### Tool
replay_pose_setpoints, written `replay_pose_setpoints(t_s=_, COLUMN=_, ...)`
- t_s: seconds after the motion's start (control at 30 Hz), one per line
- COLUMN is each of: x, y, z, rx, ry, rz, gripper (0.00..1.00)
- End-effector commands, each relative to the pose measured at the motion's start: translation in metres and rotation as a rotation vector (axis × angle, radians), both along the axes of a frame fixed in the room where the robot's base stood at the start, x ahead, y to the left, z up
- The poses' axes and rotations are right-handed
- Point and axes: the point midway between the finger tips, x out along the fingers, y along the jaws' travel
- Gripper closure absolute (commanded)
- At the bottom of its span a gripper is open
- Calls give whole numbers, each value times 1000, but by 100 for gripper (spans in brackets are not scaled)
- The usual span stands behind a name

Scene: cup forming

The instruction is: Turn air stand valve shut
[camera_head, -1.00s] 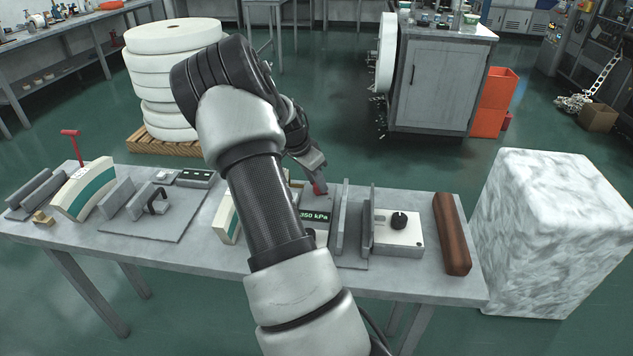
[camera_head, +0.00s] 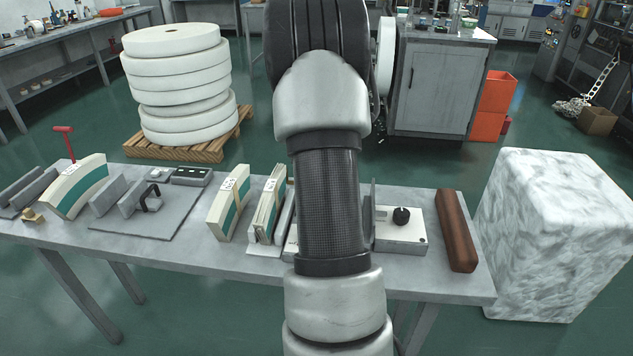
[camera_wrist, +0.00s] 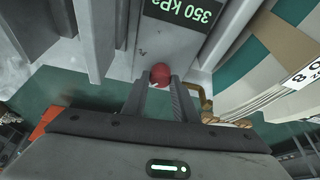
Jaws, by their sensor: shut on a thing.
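The air stand (camera_wrist: 204,28) is a grey box in the wrist view, with a dark display (camera_wrist: 185,10) reading 350 kPa upside down. Its valve knob (camera_wrist: 160,73), round and red, sits at the box's near end. My gripper (camera_wrist: 160,84) has its two fingers closed on either side of the knob, and its fingertips touch it. Part of the knob is hidden between the fingers. In the head view my arm covers the gripper, the knob and most of the stand.
Cream blocks with teal bands (camera_head: 233,203) stand left of my arm. To its right are a grey box with a black dial (camera_head: 401,217) and a brown bar (camera_head: 455,230). A marbled block (camera_head: 555,235) stands beyond the table's right end. A brass-coloured bent piece (camera_wrist: 207,103) lies close to the fingers.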

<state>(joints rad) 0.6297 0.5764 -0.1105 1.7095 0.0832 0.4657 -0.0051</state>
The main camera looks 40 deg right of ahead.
Motion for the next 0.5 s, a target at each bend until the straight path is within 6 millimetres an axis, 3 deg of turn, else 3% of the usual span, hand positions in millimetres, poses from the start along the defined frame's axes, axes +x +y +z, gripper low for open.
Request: replay_pose_setpoints(t_s=0.5, x=-3, y=-4, z=0, rx=1, ry=-1, rz=452, gripper=96)
